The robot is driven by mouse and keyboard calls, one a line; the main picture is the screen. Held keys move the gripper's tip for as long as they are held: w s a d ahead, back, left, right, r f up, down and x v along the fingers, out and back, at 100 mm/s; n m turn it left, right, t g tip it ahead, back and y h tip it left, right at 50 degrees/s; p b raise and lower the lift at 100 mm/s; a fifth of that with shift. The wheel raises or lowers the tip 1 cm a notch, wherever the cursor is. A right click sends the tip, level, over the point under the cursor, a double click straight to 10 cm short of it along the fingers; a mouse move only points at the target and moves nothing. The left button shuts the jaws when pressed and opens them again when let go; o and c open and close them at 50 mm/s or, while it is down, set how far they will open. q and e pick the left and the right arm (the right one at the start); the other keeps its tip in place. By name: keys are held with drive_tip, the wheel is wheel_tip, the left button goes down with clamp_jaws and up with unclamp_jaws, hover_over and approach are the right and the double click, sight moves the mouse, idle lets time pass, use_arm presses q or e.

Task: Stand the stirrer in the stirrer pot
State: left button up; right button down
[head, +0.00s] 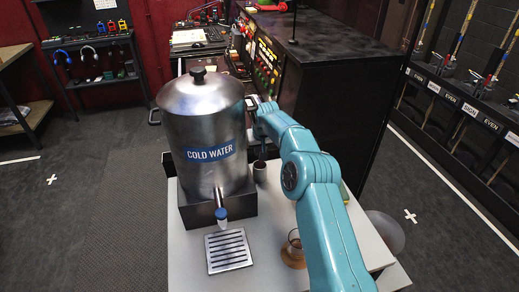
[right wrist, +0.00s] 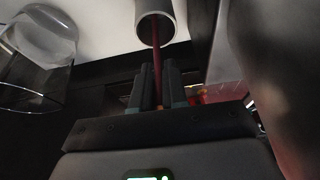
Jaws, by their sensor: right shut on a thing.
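The stirrer (right wrist: 157,72) is a thin dark red rod in the right wrist view. My right gripper (right wrist: 160,88) is shut on it, with its two dark fingers on either side. The rod's far end reaches into the mouth of a grey cylinder, the stirrer pot (right wrist: 143,22), in that picture; how deep it sits is hidden. In the head view the small dark pot (head: 260,173) stands on the white table right of the dispenser, with my right gripper (head: 262,150) just above it, partly hidden by my teal arm. My left gripper is not in view.
A steel cold water dispenser (head: 203,120) stands close left of the pot. A slatted drip tray (head: 228,250) lies in front. A glass on a wooden coaster (head: 293,260) stands near my arm. A black cabinet (head: 335,75) rises behind. A clear vessel (right wrist: 35,65) shows in the wrist view.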

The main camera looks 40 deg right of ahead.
drive_tip(key=c, duration=1.1)
unclamp_jaws()
drive_tip(key=shift+a+r, duration=0.1)
drive_tip(key=shift+r, duration=0.15)
drive_tip(key=b+v, duration=0.2)
drive_tip(key=v, duration=1.3)
drive_tip(key=shift+s+r, duration=0.15)
drive_tip(key=shift+r, duration=0.2)
